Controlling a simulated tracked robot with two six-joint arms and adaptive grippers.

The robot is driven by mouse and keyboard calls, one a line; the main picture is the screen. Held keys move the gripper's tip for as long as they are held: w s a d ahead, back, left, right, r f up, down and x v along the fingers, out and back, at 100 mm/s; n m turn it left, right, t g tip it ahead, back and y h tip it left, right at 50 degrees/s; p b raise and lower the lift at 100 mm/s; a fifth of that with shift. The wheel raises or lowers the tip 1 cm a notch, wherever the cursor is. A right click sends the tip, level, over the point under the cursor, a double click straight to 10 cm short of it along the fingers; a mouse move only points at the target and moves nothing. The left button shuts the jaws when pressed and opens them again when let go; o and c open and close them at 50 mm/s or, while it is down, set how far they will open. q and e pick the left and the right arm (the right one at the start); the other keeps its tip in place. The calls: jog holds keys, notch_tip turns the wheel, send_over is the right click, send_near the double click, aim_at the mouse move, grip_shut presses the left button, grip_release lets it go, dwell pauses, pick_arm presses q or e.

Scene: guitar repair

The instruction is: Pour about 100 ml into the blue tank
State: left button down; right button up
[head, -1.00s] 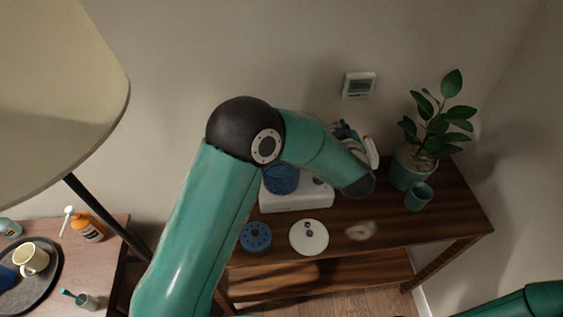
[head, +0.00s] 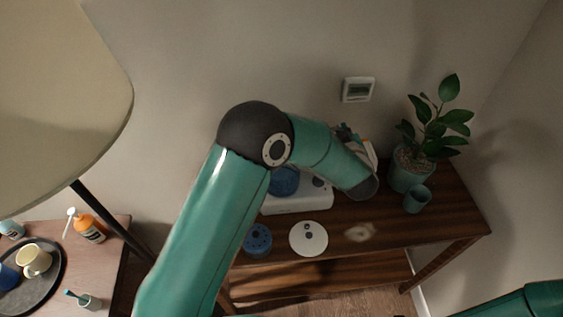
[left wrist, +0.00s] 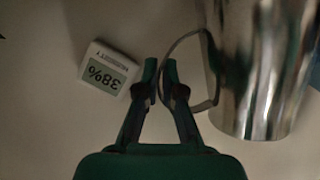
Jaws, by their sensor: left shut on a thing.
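The blue tank (head: 285,181) sits on a white base (head: 305,201) on the dark wooden table, partly covered by my left arm. My left gripper (head: 343,133) is mostly hidden behind its own wrist, above the back of the table. In the left wrist view the gripper (left wrist: 161,78) is shut on the thin handle of a shiny metal jug (left wrist: 262,70). The jug's body is beside the fingers, partly out of frame. Its contents are not visible. In the head view only a pale sliver of the jug (head: 370,155) shows. My right gripper is out of view.
A blue holed disc (head: 257,240) and a white disc (head: 308,238) lie at the table's front. A potted plant (head: 410,172) and teal cup (head: 417,199) stand right. A humidity meter (head: 358,89) hangs on the wall. A lamp (head: 60,100) stands left.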

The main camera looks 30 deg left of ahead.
pick_arm(q)
jog(key=w+d+f+m+g+y, duration=0.1)
jog(key=w+d+m+g+y, duration=0.1)
jog(key=w+d+m, duration=0.2)
jog(key=shift+w+d+f+m+g+y, duration=0.2)
jog(key=shift+d+f+m+g+y, duration=0.15)
jog(key=shift+d+m, duration=0.25)
